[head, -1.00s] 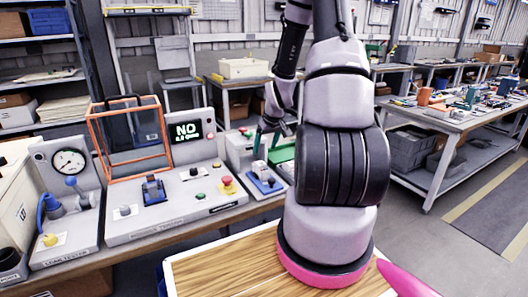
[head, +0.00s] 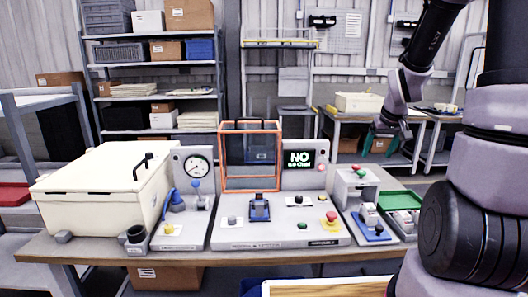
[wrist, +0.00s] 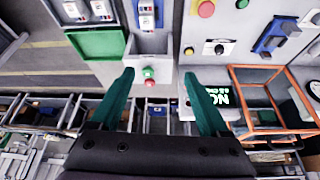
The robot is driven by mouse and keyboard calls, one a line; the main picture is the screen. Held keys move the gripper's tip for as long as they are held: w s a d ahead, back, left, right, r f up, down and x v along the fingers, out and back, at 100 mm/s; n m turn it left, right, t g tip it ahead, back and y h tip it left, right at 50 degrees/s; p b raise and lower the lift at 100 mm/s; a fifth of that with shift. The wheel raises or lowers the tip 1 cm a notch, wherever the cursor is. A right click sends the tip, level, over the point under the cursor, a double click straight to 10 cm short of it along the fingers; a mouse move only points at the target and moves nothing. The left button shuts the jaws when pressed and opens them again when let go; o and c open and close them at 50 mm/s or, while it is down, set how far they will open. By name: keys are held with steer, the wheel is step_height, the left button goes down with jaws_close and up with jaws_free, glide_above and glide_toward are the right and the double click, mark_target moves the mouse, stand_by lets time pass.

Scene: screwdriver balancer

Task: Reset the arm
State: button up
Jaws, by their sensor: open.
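My gripper (wrist: 165,100) is open and empty in the wrist view, its two green fingers apart over the bench stations. In the head view my gripper (head: 378,143) hangs at the right, above the small station with a red and a green button (head: 359,171). That button box also shows between the fingers in the wrist view (wrist: 149,76). The orange-framed guard (head: 222,157) stands in the middle of the bench beside a screen reading "NO" (head: 299,159). A blue fixture (head: 260,208) sits in front of the guard. No screwdriver can be made out.
A cream box (head: 95,190) with a black handle and a dial gauge (head: 198,167) stand on the left of the bench. A green tray (head: 398,199) lies at the right. Shelves (head: 150,95) stand behind. The air above the bench middle is clear.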

steer(key=s+a+r+m+t+y, duration=0.1)
steer(key=s+a+r, duration=0.4)
steer(key=s+r, duration=0.4)
steer(key=s+a+r+m+t+y, duration=0.1)
steer(key=s+a+r+m, duration=0.1)
steer(key=s+a+r, duration=0.4)
steer(key=s+r, duration=0.4)
steer(key=s, duration=0.1)
steer(key=shift+y, duration=0.3)
